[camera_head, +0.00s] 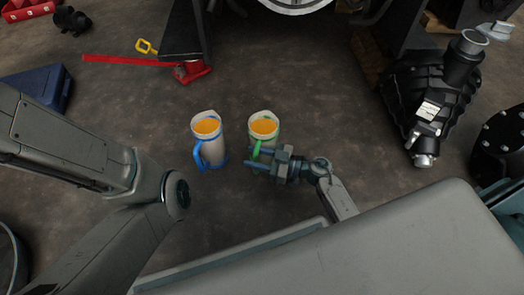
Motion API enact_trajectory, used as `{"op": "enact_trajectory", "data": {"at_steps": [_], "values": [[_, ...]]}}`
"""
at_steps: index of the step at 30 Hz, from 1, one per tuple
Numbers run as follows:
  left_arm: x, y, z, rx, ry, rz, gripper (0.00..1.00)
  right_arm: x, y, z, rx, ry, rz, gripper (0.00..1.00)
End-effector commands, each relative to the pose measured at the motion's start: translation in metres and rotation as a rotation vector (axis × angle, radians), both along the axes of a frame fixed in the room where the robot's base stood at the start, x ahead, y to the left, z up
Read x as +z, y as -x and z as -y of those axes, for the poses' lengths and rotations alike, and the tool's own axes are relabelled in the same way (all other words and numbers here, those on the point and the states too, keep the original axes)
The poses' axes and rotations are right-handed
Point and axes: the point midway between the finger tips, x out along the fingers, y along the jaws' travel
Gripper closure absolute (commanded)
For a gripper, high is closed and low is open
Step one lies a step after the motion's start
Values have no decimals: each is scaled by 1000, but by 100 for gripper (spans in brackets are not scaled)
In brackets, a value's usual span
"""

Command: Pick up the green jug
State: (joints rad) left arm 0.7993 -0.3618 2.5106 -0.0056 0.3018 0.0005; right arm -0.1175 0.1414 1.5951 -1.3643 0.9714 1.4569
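The green jug (264,116) stands upright on the floor in the middle of the head view, a pale jug with green trim and handle and orange contents. My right gripper (255,157) is at its near side, pointing left. Its two fingers are apart, with a visible gap, and overlap the lower part of the jug and its green handle in the picture. I cannot tell whether they touch it. My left arm comes in from the left, and its gripper is not in view.
A similar jug with blue trim (213,144) stands close by on the left. A red jack (190,71) with a long red handle lies behind. A black engine part (425,95) lies at the right, a blue box (40,87) at the left. Floor between is clear.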

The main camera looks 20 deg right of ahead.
Motion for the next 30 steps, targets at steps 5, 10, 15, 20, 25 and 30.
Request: {"op": "enact_trajectory", "data": {"at_steps": [5, 10, 15, 20, 25, 30], "values": [[1, 0, 0, 0, 0, -1, 64, 1, 0, 0, 0, 1, -1, 63], [1, 0, 0, 0, 0, -1, 64, 0, 0, 0, 0, 1, -1, 88], [1, 0, 0, -1, -1, -1, 64, 0, 0, 0, 0, 1, -1, 100], [1, 0, 0, -1, -1, -1, 64, 0, 0, 0, 0, 1, -1, 100], [1, 0, 0, -1, -1, -1, 64, 0, 0, 0, 0, 2, -1, 100], [1, 0, 0, -1, -1, -2, 64, 0, 0, 0, 0, 2, -1, 100]]}}
